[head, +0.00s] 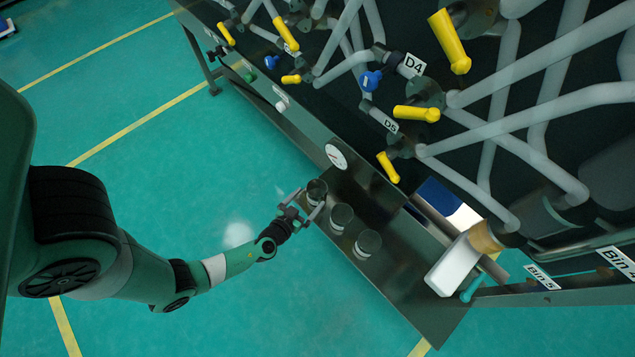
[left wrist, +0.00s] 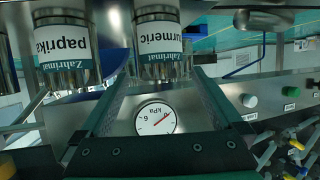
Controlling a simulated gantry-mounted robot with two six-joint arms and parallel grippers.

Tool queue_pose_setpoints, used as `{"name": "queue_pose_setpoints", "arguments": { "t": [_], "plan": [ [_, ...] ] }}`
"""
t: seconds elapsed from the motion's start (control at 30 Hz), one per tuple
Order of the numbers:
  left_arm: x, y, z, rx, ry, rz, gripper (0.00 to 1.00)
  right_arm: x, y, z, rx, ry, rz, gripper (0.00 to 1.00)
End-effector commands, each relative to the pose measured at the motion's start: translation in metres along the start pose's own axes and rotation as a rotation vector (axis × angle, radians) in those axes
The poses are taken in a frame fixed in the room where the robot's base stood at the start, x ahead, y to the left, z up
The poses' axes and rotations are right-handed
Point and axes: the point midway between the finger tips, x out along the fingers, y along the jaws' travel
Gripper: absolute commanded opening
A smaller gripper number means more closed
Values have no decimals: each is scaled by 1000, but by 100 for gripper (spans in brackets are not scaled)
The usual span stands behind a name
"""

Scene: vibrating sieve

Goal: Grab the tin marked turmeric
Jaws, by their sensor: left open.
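Three tins stand in a row on the metal shelf of the sieve machine. My right gripper is not in view.
A third tin (head: 368,242) stands nearer along the shelf (head: 400,285); its label is unreadable. A pressure gauge (head: 336,156) is on the panel behind the tins. Yellow-handled valves (head: 416,113) and pipes rise beyond. A white container (head: 452,266) is at the shelf's near end.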

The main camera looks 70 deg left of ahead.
Motion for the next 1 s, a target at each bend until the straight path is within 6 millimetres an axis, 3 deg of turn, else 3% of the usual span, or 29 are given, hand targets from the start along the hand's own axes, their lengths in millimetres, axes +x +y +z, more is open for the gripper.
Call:
{"name": "queue_pose_setpoints", "arguments": {
  "t": [0.1, 0.37, 0.6, 0.9, 1.0],
  "plan": [
    [22, 0, 1, -1, 3, -3, 100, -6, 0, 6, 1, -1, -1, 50],
    [34, 0, 0, -1, 1, -1, 100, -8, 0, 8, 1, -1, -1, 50],
    [74, 1, 0, -1, 3, -2, 100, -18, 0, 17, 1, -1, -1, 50],
    [80, 1, -2, 0, 2, 0, 100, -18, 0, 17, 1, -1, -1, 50],
    [80, 1, -2, 0, 2, 0, 82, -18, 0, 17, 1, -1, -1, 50]
  ]
}}
